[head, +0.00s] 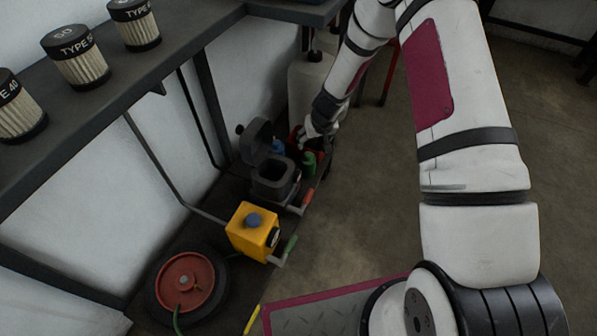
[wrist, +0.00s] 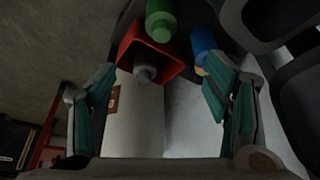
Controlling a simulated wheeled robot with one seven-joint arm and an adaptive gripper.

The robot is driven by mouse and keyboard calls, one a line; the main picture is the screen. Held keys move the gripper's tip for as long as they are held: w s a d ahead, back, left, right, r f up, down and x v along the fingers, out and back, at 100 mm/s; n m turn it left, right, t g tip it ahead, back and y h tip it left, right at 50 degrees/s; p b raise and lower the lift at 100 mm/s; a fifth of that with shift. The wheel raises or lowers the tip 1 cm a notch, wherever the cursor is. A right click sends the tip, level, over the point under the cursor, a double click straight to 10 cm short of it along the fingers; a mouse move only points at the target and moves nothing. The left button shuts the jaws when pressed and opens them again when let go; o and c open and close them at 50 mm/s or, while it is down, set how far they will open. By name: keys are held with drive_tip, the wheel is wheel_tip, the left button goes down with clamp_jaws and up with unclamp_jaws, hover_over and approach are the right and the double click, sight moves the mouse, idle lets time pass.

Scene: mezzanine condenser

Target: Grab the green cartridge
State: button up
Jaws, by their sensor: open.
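The green cartridge (head: 309,162) stands low near the floor, just right of a dark grey open-lidded container in the head view. In the wrist view the green cartridge (wrist: 160,20) is at the top centre, beside a red open box (wrist: 131,45). My gripper (head: 318,132) is close behind and above the cartridge in the head view. In the wrist view my gripper (wrist: 158,100) has its two teal-padded fingers spread wide with nothing between them. The cartridge lies beyond the fingertips, apart from them.
A blue cartridge (wrist: 204,48) is near the right finger, and a grey one (wrist: 145,72) sits in the red box. The dark container (head: 272,180), a yellow box (head: 252,231) and a red reel (head: 187,282) line the wall. A shelf with several filters (head: 76,57) overhangs. Open floor (head: 370,190) lies right.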

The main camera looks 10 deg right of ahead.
sight(309, 154)
drive_tip(key=b+x, duration=0.1)
drive_tip(key=x, duration=0.2)
drive_tip(key=b+x, duration=0.1)
drive_tip(key=x, duration=0.3)
drive_tip(key=s+b+x, duration=0.1)
drive_tip(key=x, duration=0.2)
drive_tip(key=shift+a+f, duration=0.15)
drive_tip(key=shift+f, duration=0.3)
drive_tip(key=shift+w+b+x, duration=0.15)
drive_tip(key=shift+b+x, duration=0.4)
drive_tip(key=shift+x, duration=0.85)
drive_tip(key=shift+w+b+x, duration=0.1)
drive_tip(key=shift+b+x, duration=0.45)
drive_tip(key=shift+x, duration=0.85)
drive_tip(key=shift+r, duration=0.2)
drive_tip(key=shift+c, duration=0.2)
clamp_jaws()
drive_tip(key=shift+r, duration=0.15)
